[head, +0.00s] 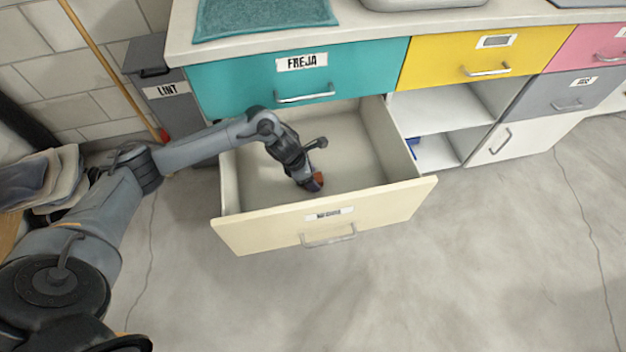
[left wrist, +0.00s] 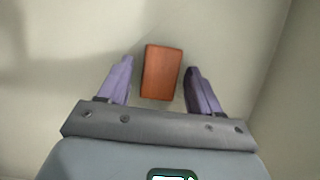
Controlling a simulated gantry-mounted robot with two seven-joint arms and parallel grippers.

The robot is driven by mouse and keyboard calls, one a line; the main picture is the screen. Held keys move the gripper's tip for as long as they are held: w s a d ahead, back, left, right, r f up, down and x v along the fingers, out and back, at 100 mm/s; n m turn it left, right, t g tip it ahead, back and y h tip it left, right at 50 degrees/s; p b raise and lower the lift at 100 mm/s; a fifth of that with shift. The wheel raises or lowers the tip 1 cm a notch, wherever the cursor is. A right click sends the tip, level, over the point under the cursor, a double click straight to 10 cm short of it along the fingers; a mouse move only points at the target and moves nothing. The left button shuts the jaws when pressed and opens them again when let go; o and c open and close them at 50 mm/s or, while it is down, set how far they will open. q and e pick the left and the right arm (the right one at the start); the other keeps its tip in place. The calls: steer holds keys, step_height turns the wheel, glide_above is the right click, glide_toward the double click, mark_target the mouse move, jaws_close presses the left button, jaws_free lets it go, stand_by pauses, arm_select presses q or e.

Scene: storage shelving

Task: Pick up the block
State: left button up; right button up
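The block (left wrist: 162,73) is a reddish-brown rectangular piece lying on the floor of the open cream drawer (head: 243,233). In the left wrist view it sits between the two purple-grey fingers of my left gripper (left wrist: 158,88), with a gap on each side. A small part of the block (head: 318,178) shows in the head view beside the fingertips. My left gripper (head: 311,182) is open and reaches down into the drawer. My right gripper is not in view.
The drawer's walls stand around my left gripper. A teal drawer (head: 245,85) marked FREJA is above, under the white countertop. Yellow, grey and pink drawers and an open shelf (head: 440,110) are to the right. A grey bin (head: 165,92) stands at the left.

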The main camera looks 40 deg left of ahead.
arm_select(q)
steer(key=c, duration=0.9)
steer(key=shift+r, duration=0.15)
